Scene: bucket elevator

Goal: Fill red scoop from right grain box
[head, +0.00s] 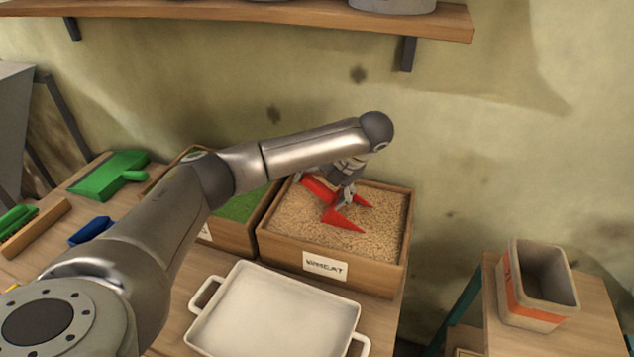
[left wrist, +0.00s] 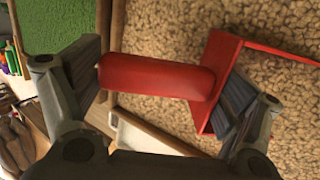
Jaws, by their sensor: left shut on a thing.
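The right grain box (head: 375,277), labelled wheat, is a wooden box full of tan grain (head: 290,215). The red scoop (head: 345,222) is in this box, its pan low at the grain surface. My left gripper (head: 345,188) is over the box and shut on the red scoop. In the left wrist view the scoop's red handle (left wrist: 160,76) lies between the two fingers, and the scoop's red back wall (left wrist: 214,75) is by the right finger. The scoop's inside is mostly hidden, so I cannot tell how much grain it holds. My right gripper is not in view.
A second box (head: 231,236) with green contents stands left of the wheat box, partly behind my left arm. A white tray (head: 275,310) sits in front. A bucket (head: 535,314) with an orange band stands right. A shelf (head: 270,12) hangs above.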

